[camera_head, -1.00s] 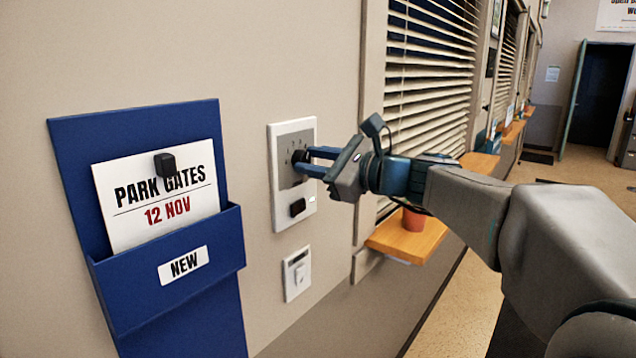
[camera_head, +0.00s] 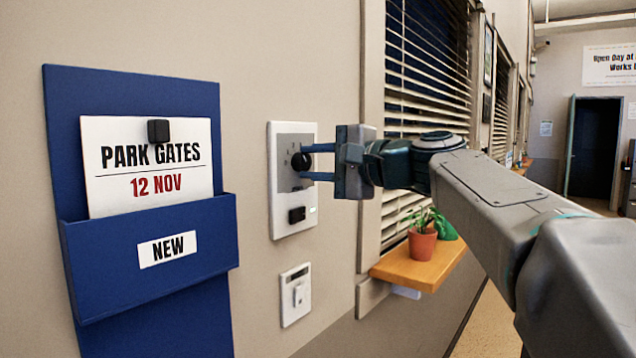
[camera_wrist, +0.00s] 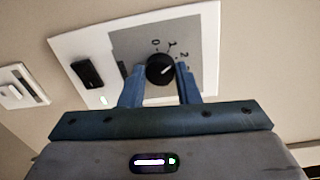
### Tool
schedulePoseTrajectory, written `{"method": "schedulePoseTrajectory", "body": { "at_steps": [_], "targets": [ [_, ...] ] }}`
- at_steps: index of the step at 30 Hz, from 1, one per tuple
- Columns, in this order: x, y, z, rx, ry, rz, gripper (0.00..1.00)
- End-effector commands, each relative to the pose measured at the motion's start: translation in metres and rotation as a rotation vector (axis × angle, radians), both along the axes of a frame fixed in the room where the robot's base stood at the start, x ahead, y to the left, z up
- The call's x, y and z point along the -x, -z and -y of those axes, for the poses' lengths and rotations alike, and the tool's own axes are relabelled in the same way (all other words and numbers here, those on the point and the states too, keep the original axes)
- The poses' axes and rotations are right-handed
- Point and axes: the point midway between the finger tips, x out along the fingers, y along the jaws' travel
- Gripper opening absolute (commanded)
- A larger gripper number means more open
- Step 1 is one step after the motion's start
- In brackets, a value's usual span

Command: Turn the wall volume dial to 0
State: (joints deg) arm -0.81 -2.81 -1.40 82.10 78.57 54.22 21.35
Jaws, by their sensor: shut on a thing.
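The black volume dial (camera_head: 301,161) sits on the grey face of a white wall plate (camera_head: 295,222). My gripper (camera_head: 304,162) reaches in from the right and is shut on the dial, one finger above it and one below. In the wrist view the dial (camera_wrist: 160,69) lies between the two blue fingertips (camera_wrist: 160,75). Printed marks 0, 1 and 2 show around it. A pale pointer line on the dial seems to face the 1 and 2 side, away from 0. Other marks are hidden by the fingers.
Below the dial are a black rocker switch (camera_head: 297,215) and a small green light. A second white switch plate (camera_head: 295,295) is lower. A blue holder (camera_head: 150,270) is left. A wooden sill (camera_head: 420,268) with a potted plant (camera_head: 422,240) is under my arm, beside window blinds.

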Motion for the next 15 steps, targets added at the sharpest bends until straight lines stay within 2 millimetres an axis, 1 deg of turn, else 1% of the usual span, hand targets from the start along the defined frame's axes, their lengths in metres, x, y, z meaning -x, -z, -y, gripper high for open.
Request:
{"method": "schedulePoseTrajectory", "body": {
  "at_steps": [1,15],
  "targets": [
    [0.0011,0.0054,-0.002,0.026,-0.005,0.036,0.06],
    [0.001,0.0068,-0.0022,0.302,-0.005,0.388,0.06]
  ]
}}
